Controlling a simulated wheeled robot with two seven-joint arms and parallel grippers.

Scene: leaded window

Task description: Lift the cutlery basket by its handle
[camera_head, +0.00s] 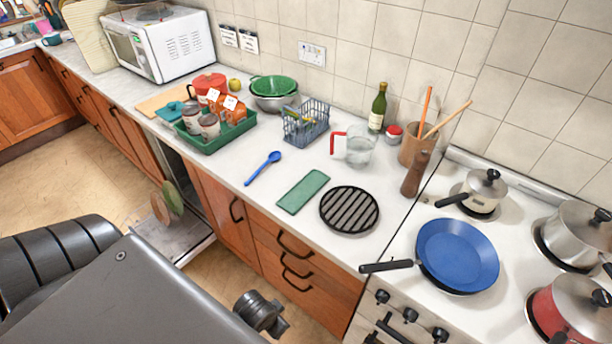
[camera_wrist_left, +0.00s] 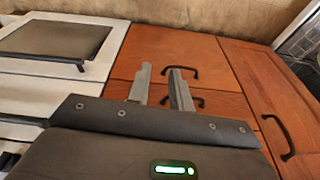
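The cutlery basket (camera_head: 305,122) is a blue-grey wire basket. It stands on the worktop near the wall in the head view, with some green and yellow contents. A thin handle seems to rise over it, but it is too small to make out clearly. The basket is not in the left wrist view. My left gripper (camera_wrist_left: 160,72) shows there with its two fingers apart and nothing between them. It faces the orange cabinet fronts, away from the basket. My right gripper is not in view.
Left of the basket are a green tray (camera_head: 189,140) with jars and a green colander (camera_head: 272,86). Right of it stand a glass jug (camera_head: 360,148) and a bottle (camera_head: 378,108). A blue spoon (camera_head: 262,168), green cloth (camera_head: 303,191) and round black trivet (camera_head: 349,210) lie in front.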

